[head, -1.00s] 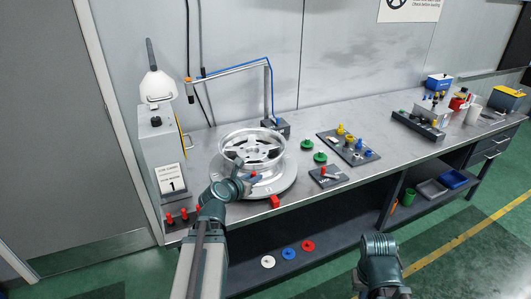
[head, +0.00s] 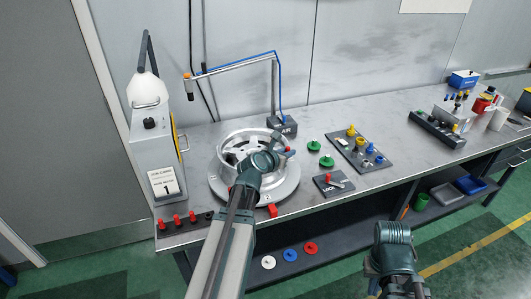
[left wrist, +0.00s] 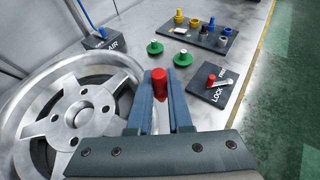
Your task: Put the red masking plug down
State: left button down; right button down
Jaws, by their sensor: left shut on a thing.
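My left gripper (head: 284,152) is shut on a red masking plug (left wrist: 158,80), which stands out between the two blue-grey fingers in the left wrist view. In the head view only a small bit of red shows at the fingertips. The gripper is over the right side of the silver wheel (head: 230,151), which lies on a round turntable (head: 220,188); the wheel also shows in the left wrist view (left wrist: 45,120). A dark rack (head: 203,218) at the bench's front left holds several red plugs. My right gripper (head: 392,235) is in front of the bench, its fingers not clear.
Right of the wheel are two green knobbed discs (head: 314,146), a LOCK plate (head: 333,184) with a red-knobbed lever, and a dark board (head: 372,163) of coloured plugs. A red block (head: 272,210) is at the turntable's front. An air-hose arm (head: 235,67) overhangs the wheel.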

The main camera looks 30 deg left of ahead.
pick_arm(q)
jog(key=a, duration=0.3)
jog(key=w+a, duration=0.1)
jog(key=a, duration=0.2)
jog(key=w+a+f, duration=0.1)
jog(key=a, duration=0.2)
jog(key=shift+w+a+b, duration=0.15)
jog(key=shift+a+b, duration=0.15)
jog(key=shift+b, duration=0.1)
jog(key=f+b, duration=0.1)
jog(key=a+f+b, duration=0.1)
jog(key=f+b, duration=0.1)
jog(key=shift+w+f+b, duration=0.1)
jog(key=shift+f+b, duration=0.15)
jog(key=shift+b, duration=0.05)
jog(key=shift+d+f+b, duration=0.1)
jog(key=shift+f+b, duration=0.4)
jog(key=shift+s+d, duration=0.15)
jog(key=shift+s, duration=0.05)
